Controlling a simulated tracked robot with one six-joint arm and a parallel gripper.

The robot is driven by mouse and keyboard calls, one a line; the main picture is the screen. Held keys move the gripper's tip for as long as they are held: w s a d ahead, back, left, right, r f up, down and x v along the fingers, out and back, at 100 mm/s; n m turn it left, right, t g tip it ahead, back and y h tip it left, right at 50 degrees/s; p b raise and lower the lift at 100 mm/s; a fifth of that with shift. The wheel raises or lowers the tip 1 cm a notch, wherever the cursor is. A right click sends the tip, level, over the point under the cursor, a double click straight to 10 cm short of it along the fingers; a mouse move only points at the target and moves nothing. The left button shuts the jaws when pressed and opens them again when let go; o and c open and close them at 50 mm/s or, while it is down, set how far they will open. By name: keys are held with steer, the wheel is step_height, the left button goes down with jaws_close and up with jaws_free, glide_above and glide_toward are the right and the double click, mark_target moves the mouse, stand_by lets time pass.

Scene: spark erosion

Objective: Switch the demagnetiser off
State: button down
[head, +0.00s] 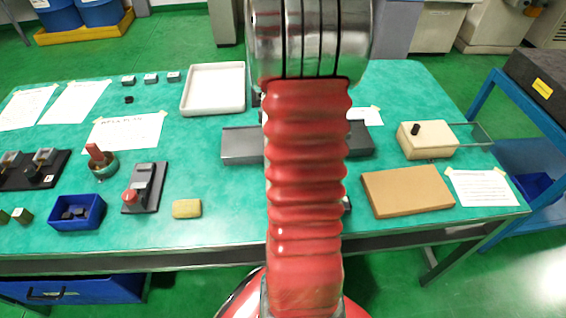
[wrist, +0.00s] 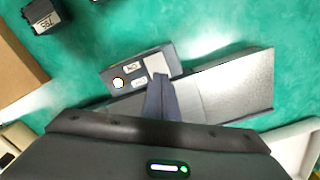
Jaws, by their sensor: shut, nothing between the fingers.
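The grey device (wrist: 235,85) that looks like the demagnetiser lies across the wrist view, a flat metal plate with a dark control box (wrist: 138,72) on its near side. The box carries a round pale lamp (wrist: 118,83) with an orange edge, small white labels and a light grey switch piece (wrist: 157,65). My gripper (wrist: 160,80) is shut and empty, its fingertips right at the switch piece; I cannot tell whether they touch. In the head view the plate (head: 241,146) shows left of my arm, which hides the control box and my gripper.
A white tray (head: 214,66) stands behind the plate. A cream box (head: 427,152) with a black knob and a brown board (head: 407,204) lie to the right. A small black labelled block (wrist: 46,17) sits near the board.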

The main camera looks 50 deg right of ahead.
steer(key=shift+f, duration=0.7)
stand_by(0.6)
steer(key=shift+r, duration=0.1)
step_height(320, 180, up, 7)
stand_by(1.2)
steer(key=shift+n, duration=0.3)
stand_by(0.4)
steer(key=shift+s+a+f+n, duration=0.3)
steer(key=shift+s+a+n, duration=0.05)
steer(key=shift+a, duration=0.15)
steer(key=shift+s+a+f+n, duration=0.25)
steer(key=shift+s+a+n, duration=0.1)
steer(key=shift+a, duration=0.1)
steer(key=a+r+n+t, duration=0.2)
steer(key=a+r+n, duration=0.2)
steer(key=a, duration=0.7)
steer(key=a+r+n+t, duration=0.1)
steer(key=a+r+n, duration=0.4)
steer(key=a, duration=0.7)
steer(key=a+r+n+t, duration=0.2)
steer(key=a+r+n, duration=0.2)
steer(key=a, duration=0.8)
steer(key=shift+s+r+n+t, duration=0.3)
steer(key=shift+s+r+n, duration=0.1)
steer(key=shift+r, duration=0.55)
